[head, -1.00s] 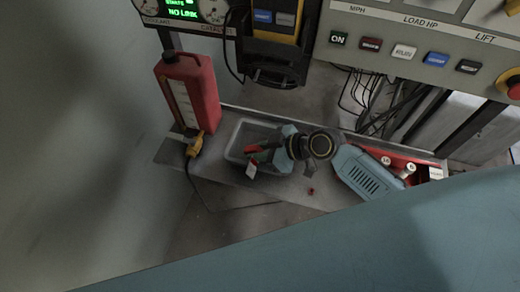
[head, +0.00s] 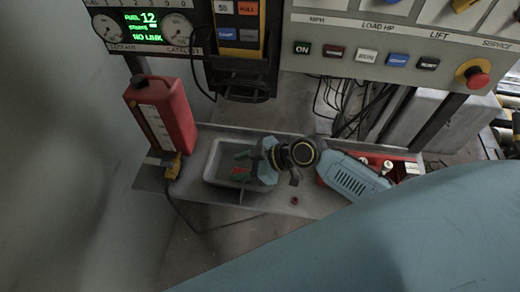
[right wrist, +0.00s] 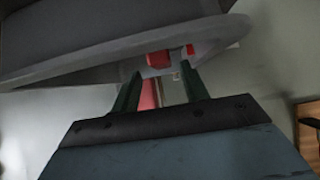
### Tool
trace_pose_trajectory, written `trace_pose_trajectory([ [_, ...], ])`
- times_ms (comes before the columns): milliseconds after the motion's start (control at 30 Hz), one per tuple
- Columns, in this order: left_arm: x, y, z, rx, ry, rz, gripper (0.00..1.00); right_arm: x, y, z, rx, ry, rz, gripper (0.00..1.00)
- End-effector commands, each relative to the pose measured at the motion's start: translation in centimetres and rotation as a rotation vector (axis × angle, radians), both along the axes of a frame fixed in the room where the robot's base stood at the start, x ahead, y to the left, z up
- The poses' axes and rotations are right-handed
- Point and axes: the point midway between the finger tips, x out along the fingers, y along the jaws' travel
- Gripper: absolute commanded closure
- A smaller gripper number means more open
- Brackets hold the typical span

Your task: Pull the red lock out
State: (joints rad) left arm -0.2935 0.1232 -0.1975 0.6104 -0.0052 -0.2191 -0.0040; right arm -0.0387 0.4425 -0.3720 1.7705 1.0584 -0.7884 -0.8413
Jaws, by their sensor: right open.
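A small red piece, likely the red lock (head: 238,171), shows over the grey tray on the shelf in the head view. In the right wrist view the red lock (right wrist: 159,59) sits under a grey rim, just beyond the fingertips. My right gripper (head: 238,172) reaches in from the right over the tray, with its fingers apart on either side of the red piece. In the wrist view the right gripper (right wrist: 162,75) is open with nothing between its pads. Contact with the lock cannot be told. My left gripper is not in view.
A red fuel can (head: 172,112) stands left of the grey tray (head: 213,165), with a yellow connector (head: 174,166) and cable by it. A small red item (head: 294,201) lies on the shelf. A control panel (head: 400,45) and hanging cables are behind.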

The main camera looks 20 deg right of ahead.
Motion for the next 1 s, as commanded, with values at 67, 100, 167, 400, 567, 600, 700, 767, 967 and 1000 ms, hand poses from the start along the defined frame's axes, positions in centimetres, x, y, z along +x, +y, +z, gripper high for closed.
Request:
trace_pose_trajectory([
  [67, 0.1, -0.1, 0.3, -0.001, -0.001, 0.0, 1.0, -0.7, -1.1, 0.9, -0.007, -0.001, 0.002, 0.55],
  [100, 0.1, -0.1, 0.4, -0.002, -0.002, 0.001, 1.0, -1.2, -1.8, 1.4, -0.005, -0.001, 0.001, 0.55],
  [167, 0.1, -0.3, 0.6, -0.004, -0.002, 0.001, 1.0, -1.8, -2.8, 2.2, -0.007, -0.002, 0.001, 0.55],
  [400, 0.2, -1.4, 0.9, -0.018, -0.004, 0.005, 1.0, -4.2, -6.2, 5.1, -0.006, 0.0, 0.001, 0.55],
  [567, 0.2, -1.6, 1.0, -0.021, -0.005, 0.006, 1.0, -5.2, -7.6, 6.2, -0.003, 0.0, 0.001, 0.55],
  [600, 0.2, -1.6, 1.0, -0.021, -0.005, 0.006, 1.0, -5.3, -7.8, 6.4, -0.004, 0.0, 0.002, 0.55],
  [700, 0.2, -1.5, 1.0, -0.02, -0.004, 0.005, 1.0, -5.5, -8.2, 6.8, -0.001, 0.0, 0.001, 0.55],
  [767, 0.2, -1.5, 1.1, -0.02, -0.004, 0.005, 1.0, -5.6, -8.3, 6.9, -0.002, -0.001, 0.001, 0.55],
  [967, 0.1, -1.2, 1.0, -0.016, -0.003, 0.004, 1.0, -5.6, -8.3, 6.9, -0.001, -0.002, 0.0, 0.55],
  [1000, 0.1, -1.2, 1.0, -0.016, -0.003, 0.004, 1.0, -5.6, -8.3, 6.9, -0.001, -0.002, 0.0, 0.55],
])
